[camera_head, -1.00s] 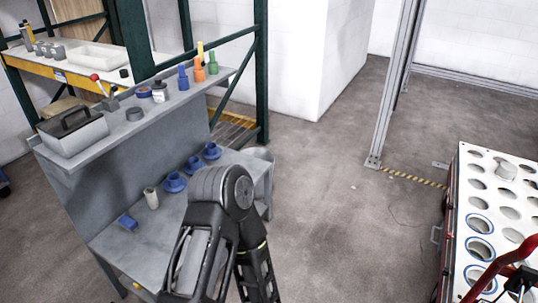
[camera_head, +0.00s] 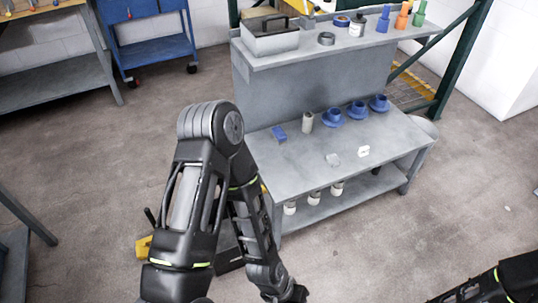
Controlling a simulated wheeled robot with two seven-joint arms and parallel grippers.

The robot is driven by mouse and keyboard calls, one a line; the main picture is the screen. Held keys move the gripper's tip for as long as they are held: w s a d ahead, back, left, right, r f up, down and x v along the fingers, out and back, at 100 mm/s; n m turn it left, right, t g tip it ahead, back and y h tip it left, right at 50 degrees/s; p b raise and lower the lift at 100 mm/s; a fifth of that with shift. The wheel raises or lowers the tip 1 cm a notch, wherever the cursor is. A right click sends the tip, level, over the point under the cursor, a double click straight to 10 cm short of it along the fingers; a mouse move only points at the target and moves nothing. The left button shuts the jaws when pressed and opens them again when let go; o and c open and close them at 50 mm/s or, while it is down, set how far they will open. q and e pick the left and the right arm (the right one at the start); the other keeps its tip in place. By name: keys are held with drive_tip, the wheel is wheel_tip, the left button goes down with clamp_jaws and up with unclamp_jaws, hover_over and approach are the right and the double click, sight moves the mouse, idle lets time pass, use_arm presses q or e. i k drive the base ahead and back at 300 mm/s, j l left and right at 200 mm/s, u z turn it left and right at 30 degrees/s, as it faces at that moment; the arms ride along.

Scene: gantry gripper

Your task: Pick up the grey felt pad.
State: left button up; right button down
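A small light grey piece (camera_head: 332,160) lies flat on the lower top of the grey workbench (camera_head: 285,172). It may be the grey felt pad, but it is too small to be sure of the material. My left arm rises in the middle of the head view and bends down to the bottom edge, left of and nearer than the bench. Its gripper is below the frame. A part of my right arm shows at the lower right corner, with its gripper out of view.
A white piece (camera_head: 363,151), blue flanged parts (camera_head: 357,110), a blue block (camera_head: 279,133) and a beige cylinder (camera_head: 307,121) share the worktop. A grey toolbox (camera_head: 269,37) stands on the raised shelf. A blue cart (camera_head: 152,45) is behind left. The floor right of the bench is clear.

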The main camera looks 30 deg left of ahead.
sight(332, 159)
drive_tip(key=u, duration=0.35)
drive_tip(key=z, duration=2.5)
drive_tip(key=u, duration=2.5)
drive_tip(key=i+l, duration=0.1)
drive_tip(key=i, duration=1.25)
